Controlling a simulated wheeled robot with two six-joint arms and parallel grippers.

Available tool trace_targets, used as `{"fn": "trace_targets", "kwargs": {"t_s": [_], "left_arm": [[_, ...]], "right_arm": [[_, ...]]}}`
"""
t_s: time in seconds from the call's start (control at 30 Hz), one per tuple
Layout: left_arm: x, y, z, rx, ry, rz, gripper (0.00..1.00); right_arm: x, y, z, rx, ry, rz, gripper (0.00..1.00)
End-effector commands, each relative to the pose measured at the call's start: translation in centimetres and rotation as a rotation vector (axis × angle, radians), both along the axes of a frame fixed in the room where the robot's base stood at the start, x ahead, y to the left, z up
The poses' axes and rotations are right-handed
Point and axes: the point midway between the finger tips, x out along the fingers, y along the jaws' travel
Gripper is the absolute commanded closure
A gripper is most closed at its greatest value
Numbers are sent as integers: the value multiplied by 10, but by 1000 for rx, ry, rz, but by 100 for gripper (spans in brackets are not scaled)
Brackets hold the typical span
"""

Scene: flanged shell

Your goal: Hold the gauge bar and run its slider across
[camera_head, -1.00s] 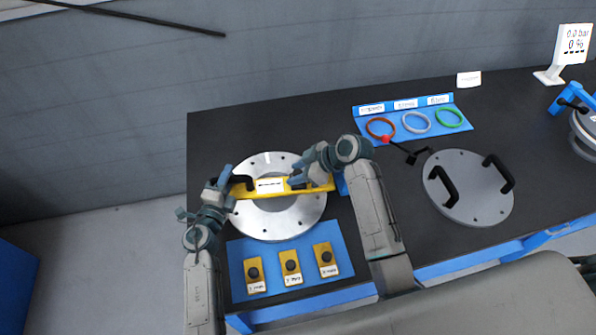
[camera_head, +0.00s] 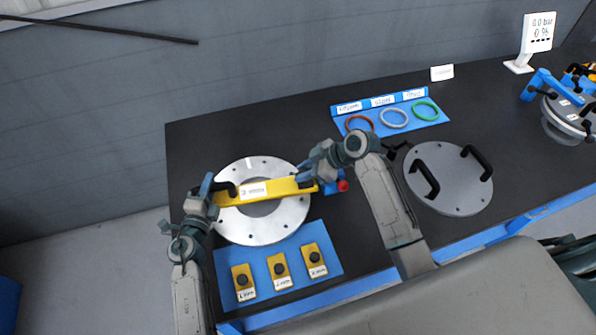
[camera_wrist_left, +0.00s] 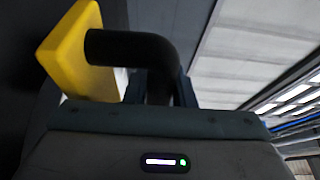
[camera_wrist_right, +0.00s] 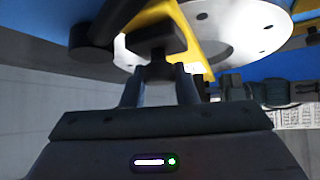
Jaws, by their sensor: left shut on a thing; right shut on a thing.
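The yellow gauge bar (camera_head: 285,186) lies across the silver flange ring (camera_head: 245,232), with a white label near its middle. My left gripper (camera_head: 208,190) is shut on the black handle (camera_wrist_left: 135,48) at the bar's left end. My right gripper (camera_head: 305,176) is at the bar's right part. In the right wrist view its fingers (camera_wrist_right: 160,78) are shut on a black knob, the slider (camera_wrist_right: 155,42), beside the yellow bar. The slider is hidden by the gripper in the head view. I cannot tell whether the bar touches the ring.
A blue plate (camera_head: 290,292) with three yellow knobbed blocks lies in front. A grey lid (camera_head: 450,190) with two black handles is to the right. Three coloured rings lie on a blue tray (camera_head: 437,112) behind. A red knob (camera_head: 342,186) is near the bar's right end.

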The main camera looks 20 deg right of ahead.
Motion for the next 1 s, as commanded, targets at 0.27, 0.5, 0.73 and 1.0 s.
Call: {"fn": "trace_targets", "kwargs": {"t_s": [0.27,0.5,0.73,1.0], "left_arm": [[0,0,1,-1,-3,-1,100],[0,0,1,-1,-3,-1,100],[0,0,2,-1,-3,0,100],[0,0,2,-1,-3,0,100]], "right_arm": [[1,0,0,-2,-1,-1,51],[0,0,0,0,-1,-1,51],[-6,-13,13,-5,-3,-1,51],[-25,-50,53,-8,-3,-1,51]]}}
